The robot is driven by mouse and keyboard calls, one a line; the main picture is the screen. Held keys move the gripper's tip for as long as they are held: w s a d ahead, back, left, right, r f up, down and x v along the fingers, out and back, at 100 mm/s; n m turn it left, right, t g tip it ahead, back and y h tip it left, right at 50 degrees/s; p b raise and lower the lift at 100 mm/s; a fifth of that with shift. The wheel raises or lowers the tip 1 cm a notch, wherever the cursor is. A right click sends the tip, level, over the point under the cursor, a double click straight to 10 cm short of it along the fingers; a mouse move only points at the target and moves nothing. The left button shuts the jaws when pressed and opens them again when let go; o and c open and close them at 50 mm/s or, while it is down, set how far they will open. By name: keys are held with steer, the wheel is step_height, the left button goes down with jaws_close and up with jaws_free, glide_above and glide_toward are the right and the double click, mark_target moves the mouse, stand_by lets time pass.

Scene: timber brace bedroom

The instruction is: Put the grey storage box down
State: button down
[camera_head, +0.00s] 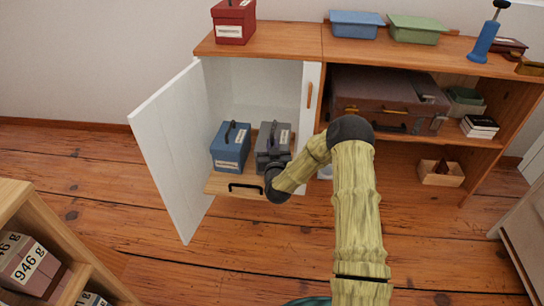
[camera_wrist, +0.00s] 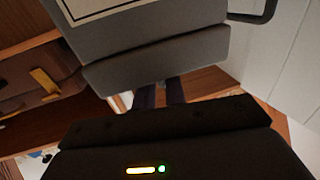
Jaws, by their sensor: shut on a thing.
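The grey storage box (camera_head: 268,152) has a pale label and a dark handle on top. In the head view it is at the right side of the open white cabinet compartment, above or on the wooden pull-out shelf (camera_head: 222,184); I cannot tell if it touches the shelf. In the wrist view the grey box (camera_wrist: 155,55) fills the upper middle, close up. My gripper (camera_wrist: 160,94) is shut on it, its two dark fingers reaching up to the box. In the head view the fingers are hidden by my wrist and the box.
A similar blue box (camera_head: 230,146) stands close on the left of the grey box. The open white door (camera_head: 172,145) bounds the left side. A brown suitcase (camera_head: 385,98) lies in the right compartment. A red box (camera_head: 234,22) stands on top. Floor in front is clear.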

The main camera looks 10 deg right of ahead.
steer(key=shift+r, duration=0.15)
steer(key=shift+f+b, duration=0.95)
steer(key=shift+f, duration=0.95)
steer(key=c, duration=1.5)
jaws_free()
steer(key=shift+o, duration=0.2)
steer(key=s+a+p, duration=0.1)
steer(key=s+p, duration=0.3)
steer(key=s, duration=0.8)
steer(key=shift+a, duration=0.2)
